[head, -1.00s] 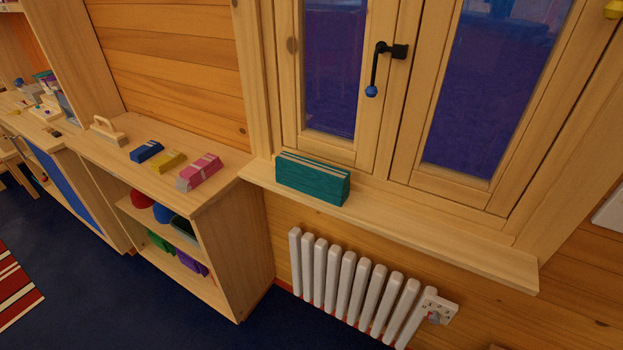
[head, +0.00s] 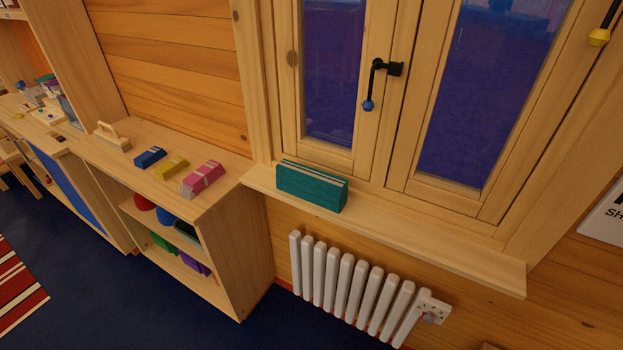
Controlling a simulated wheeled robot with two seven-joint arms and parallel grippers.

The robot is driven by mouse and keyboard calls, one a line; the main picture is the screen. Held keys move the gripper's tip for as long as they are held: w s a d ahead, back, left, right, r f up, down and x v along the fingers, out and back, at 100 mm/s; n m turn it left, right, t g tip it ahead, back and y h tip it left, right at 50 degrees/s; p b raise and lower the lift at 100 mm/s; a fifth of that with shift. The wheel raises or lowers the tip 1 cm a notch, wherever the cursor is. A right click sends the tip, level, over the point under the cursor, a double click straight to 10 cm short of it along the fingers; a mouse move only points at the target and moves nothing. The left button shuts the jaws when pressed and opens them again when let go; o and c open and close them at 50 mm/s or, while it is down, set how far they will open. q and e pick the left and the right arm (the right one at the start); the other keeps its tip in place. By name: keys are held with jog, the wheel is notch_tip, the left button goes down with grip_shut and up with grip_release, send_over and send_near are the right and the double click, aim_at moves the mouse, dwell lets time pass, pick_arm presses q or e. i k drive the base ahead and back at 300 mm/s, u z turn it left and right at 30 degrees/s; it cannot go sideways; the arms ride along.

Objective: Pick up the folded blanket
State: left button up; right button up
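A teal block-shaped thing with pale stripes along its top (head: 312,187) stands on the window sill; it may be the folded blanket, but I cannot tell for sure. Three smaller folded-looking things lie in a row on top of the low wooden cabinet: a blue one (head: 150,158), a yellow one (head: 171,168) and a pink one with pale bands (head: 203,180). Neither of my grippers is in view.
The wooden sill (head: 430,247) is bare right of the teal thing. A white radiator (head: 350,288) is below it. The open-fronted cabinet (head: 232,250) holds coloured things on its shelves. A wooden-handled tool (head: 113,137) lies on top. Blue floor (head: 110,300) is clear in front.

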aim_at(324, 189)
jog(key=z, duration=2.55)
jog(key=k, duration=0.8)
jog(key=u, duration=0.9)
